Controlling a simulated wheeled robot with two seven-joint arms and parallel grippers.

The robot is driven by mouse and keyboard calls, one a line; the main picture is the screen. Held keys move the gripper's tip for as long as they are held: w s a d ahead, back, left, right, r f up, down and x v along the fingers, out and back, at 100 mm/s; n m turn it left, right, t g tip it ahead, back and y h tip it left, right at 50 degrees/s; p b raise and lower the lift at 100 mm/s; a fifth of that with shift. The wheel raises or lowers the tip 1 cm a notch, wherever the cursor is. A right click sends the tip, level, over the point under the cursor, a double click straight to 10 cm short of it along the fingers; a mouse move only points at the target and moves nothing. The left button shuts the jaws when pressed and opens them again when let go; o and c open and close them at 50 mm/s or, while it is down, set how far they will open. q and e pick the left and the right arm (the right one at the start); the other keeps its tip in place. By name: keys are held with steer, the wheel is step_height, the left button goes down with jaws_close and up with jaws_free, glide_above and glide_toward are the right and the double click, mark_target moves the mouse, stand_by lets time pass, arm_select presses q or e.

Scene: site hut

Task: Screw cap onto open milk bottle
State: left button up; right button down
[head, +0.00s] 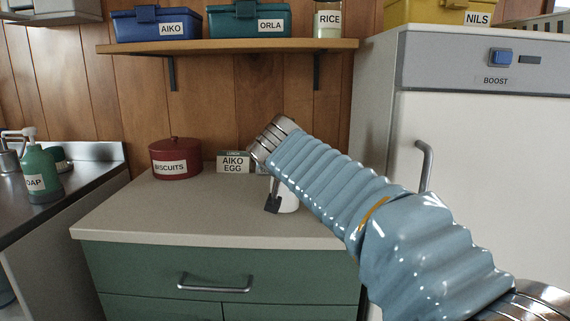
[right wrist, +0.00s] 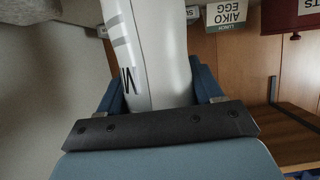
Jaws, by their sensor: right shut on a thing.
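A white bottle (head: 289,201) stands on the counter in the head view, mostly hidden behind my right arm. In the right wrist view the bottle (right wrist: 160,45) shows grey stripes and part of dark lettering. My right gripper (right wrist: 158,85) is shut on it, with a blue finger on each side. In the head view only a dark part of the right gripper (head: 272,204) shows beside the bottle. The bottle's top is hidden, so I cannot tell whether it is open. I see no cap. My left gripper is not in view.
The counter (head: 130,215) is clear at its left and front. A shelf (head: 230,47) with boxes hangs above. A fridge (head: 480,150) stands right; a soap bottle (head: 40,175) stands left.

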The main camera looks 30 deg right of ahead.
steer(key=shift+f, duration=0.3)
steer(key=shift+f, duration=0.1)
steer(key=c, duration=0.6)
jaws_free()
steer(key=shift+f, duration=0.1)
steer(key=o, duration=0.4)
steer(key=shift+o, duration=0.2)
steer(key=shift+r, duration=0.25)
steer(key=shift+s+a, duration=0.2)
steer(key=b+v, duration=0.1)
steer(key=v, duration=1)
steer(key=shift+s+b, duration=0.3)
